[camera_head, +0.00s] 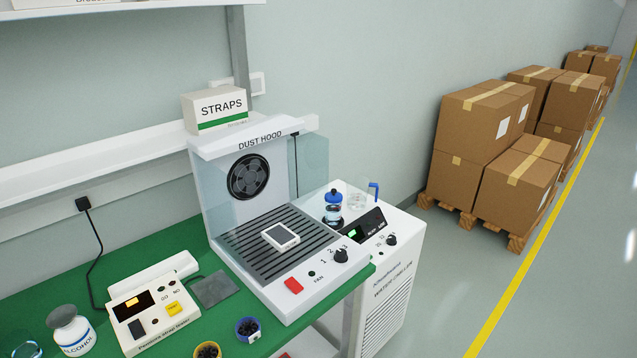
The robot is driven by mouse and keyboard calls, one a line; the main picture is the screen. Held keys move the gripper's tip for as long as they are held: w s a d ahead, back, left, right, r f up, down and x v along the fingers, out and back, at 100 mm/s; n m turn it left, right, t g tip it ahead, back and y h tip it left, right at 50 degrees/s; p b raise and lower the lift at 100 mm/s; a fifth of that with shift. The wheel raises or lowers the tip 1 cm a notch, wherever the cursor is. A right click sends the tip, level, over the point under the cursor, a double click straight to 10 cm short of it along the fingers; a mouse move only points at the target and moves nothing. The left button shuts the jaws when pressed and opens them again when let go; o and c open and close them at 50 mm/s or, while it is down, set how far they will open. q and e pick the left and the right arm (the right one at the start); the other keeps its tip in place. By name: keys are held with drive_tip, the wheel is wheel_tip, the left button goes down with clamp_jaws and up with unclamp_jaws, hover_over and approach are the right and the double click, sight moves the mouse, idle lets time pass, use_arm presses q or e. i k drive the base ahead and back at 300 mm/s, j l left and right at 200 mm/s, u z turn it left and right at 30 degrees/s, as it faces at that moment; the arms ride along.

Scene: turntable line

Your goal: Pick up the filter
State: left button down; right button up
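A small white-framed block (281,237) with a grey top face lies flat on the dark slatted bed of the dust hood (262,142). It is the thing that looks most like the filter, but I cannot tell for certain. The hood has clear side panels, a round black fan in its back wall, and a red button and black knob on its front. Neither of my grippers is in view.
The hood stands on a green bench (214,318) beside a white water chiller (400,270). A strap tester (155,312), an alcohol bottle (70,332), a blue-rimmed cup (248,329) and a yellow-rimmed cup (207,350) stand at the front left. A STRAPS box (215,108) sits above.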

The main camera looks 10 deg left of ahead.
sight(280, 236)
drive_tip(key=i+l+u, duration=0.15)
drive_tip(key=u, duration=0.35)
drive_tip(key=i+l+u, duration=0.15)
drive_tip(key=l+u, duration=0.15)
drive_tip(key=u, duration=0.15)
drive_tip(key=l+u, duration=0.3)
drive_tip(key=u, duration=0.2)
drive_tip(key=i+l+u, duration=0.1)
drive_tip(key=l+u, duration=0.25)
drive_tip(key=u, duration=0.15)
